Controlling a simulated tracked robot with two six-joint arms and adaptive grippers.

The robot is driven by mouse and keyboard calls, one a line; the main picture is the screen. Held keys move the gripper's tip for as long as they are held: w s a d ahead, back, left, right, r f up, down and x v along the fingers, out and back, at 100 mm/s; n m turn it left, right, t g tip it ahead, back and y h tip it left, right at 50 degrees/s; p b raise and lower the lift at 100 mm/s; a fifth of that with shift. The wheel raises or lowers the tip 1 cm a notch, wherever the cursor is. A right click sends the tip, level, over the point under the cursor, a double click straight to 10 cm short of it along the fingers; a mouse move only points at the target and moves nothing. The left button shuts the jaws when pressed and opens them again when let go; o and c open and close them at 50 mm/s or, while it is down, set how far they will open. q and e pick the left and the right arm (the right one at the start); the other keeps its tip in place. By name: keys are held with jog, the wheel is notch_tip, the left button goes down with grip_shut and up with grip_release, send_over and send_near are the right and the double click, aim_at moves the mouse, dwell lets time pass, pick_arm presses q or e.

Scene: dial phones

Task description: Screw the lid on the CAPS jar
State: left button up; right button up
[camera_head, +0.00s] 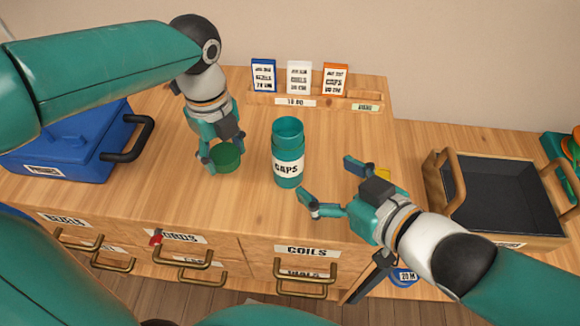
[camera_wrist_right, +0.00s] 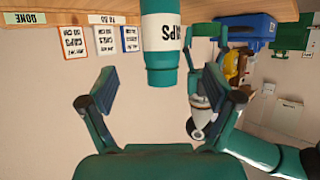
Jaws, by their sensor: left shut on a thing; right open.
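The CAPS jar (camera_head: 287,158) is teal with a white label and stands upright on the bench, its top open. In the right wrist view the jar (camera_wrist_right: 161,45) appears upside down, ahead of and between the open fingers. My left gripper (camera_head: 222,160) is shut on a green lid (camera_head: 226,157), left of the jar and near the bench top. My right gripper (camera_head: 335,183) is open and empty, to the right of the jar, its fingers pointing toward it and apart from it.
A blue case (camera_head: 70,150) stands at the left. A card rack (camera_head: 315,101) with several cards is at the back. A black-lined tray (camera_head: 500,190) is at the right. Drawers with handles, one labelled COILS (camera_head: 307,251), line the front. Bench behind the jar is clear.

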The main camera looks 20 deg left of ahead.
aim_at(298, 163)
pick_arm(q)
notch_tip(298, 163, down, 3)
jog(key=b, duration=0.2)
jog(key=shift+b, duration=0.4)
pick_arm(e)
jog(key=x, duration=0.6)
jog(key=shift+f, duration=0.15)
jog(key=shift+w+a, duration=0.1)
jog(key=shift+a, duration=0.1)
pick_arm(q)
jog(key=shift+f, duration=0.1)
jog(key=shift+f, duration=0.15)
pick_arm(e)
jog(key=shift+w+a+f, duration=0.1)
jog(key=shift+a+f, duration=0.1)
pick_arm(q)
jog(key=shift+f+b, duration=0.65)
jog(key=shift+b, duration=0.2)
pick_arm(e)
jog(key=x, duration=0.4)
jog(key=shift+w+a+f, duration=0.1)
jog(key=shift+a+f, duration=0.1)
jog(key=shift+f, duration=0.1)
jog(key=c, duration=1.5)
